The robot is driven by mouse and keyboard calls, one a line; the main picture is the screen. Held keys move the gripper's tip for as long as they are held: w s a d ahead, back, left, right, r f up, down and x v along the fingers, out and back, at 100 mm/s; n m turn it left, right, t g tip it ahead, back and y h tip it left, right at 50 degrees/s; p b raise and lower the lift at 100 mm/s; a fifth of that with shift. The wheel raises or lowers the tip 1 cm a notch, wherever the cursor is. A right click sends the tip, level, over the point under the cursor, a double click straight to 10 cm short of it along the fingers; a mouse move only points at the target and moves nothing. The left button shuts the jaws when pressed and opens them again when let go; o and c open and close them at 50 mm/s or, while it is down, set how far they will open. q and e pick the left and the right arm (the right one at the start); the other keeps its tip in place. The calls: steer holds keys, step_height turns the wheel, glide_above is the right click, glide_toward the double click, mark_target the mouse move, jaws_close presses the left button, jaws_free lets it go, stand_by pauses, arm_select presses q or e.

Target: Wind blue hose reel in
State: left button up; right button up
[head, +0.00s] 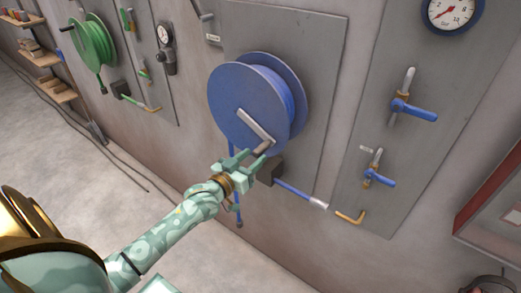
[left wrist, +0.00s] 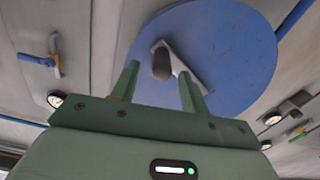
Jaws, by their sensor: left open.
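The blue hose reel (head: 238,98) is mounted on a grey wall panel in the middle of the head view. It fills the upper middle of the left wrist view (left wrist: 226,45). Its light grey crank arm (head: 256,126) slants down and right from the hub to a dark handle knob (left wrist: 161,66). My left gripper (head: 250,158) is at the lower end of the crank. In the left wrist view its two fingers stand apart with the knob showing between them. I cannot tell whether either finger touches it. My right gripper is out of view.
Blue-handled valves (head: 413,108) and a gauge (head: 452,10) are on the right panel. A green reel (head: 92,43) hangs at far left. A red-framed box (head: 490,190) juts out at right.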

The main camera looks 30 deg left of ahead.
arm_select(q)
steer(key=w, duration=0.4)
steer(key=shift+w+d+f, duration=0.1)
steer(key=shift+w, duration=0.15)
jaws_close()
steer(key=shift+f, duration=0.15)
